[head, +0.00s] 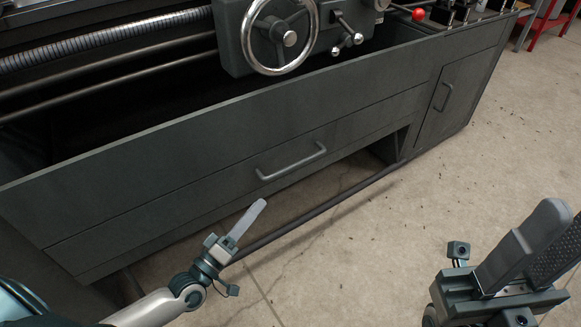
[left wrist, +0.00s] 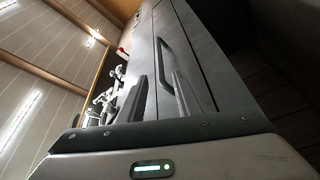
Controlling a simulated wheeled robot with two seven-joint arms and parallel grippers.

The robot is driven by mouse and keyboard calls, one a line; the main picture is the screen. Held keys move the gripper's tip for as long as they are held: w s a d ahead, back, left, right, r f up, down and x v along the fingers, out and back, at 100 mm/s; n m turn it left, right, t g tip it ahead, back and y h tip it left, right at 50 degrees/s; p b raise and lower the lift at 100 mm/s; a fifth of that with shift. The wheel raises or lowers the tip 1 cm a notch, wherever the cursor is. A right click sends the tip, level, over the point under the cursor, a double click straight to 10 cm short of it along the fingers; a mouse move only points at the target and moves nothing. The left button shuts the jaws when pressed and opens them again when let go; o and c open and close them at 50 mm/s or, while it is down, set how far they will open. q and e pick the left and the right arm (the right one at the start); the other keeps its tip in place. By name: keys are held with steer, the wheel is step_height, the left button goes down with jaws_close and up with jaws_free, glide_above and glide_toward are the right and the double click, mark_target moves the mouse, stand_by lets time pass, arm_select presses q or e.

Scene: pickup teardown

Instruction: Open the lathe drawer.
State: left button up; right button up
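The lathe drawer (head: 180,205) is a long dark grey panel low on the lathe's front, and it looks flush and shut. Its bar handle (head: 291,162) sits near the middle of the panel. My left gripper (head: 257,207) is below and in front of the handle, apart from it. In the left wrist view the handle (left wrist: 176,62) lies ahead of the two fingers (left wrist: 160,90), which stand apart with nothing between them. My right gripper (head: 545,235) is at the lower right over the floor, far from the drawer, with its fingers apart and empty.
A cabinet door (head: 462,95) with its own handle is right of the drawer. A handwheel (head: 280,36) and a red knob (head: 418,15) are above. A dark bar (head: 320,208) runs low along the lathe's front. The concrete floor (head: 400,235) in front is clear.

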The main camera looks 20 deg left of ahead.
mark_target(291, 165)
arm_select(q)
steer(key=b+x, duration=0.2)
steer(key=x, duration=1.3)
steer(key=shift+w+d+r, duration=0.1)
steer(key=shift+w, duration=0.25)
steer(key=shift+c, duration=0.7)
jaws_close()
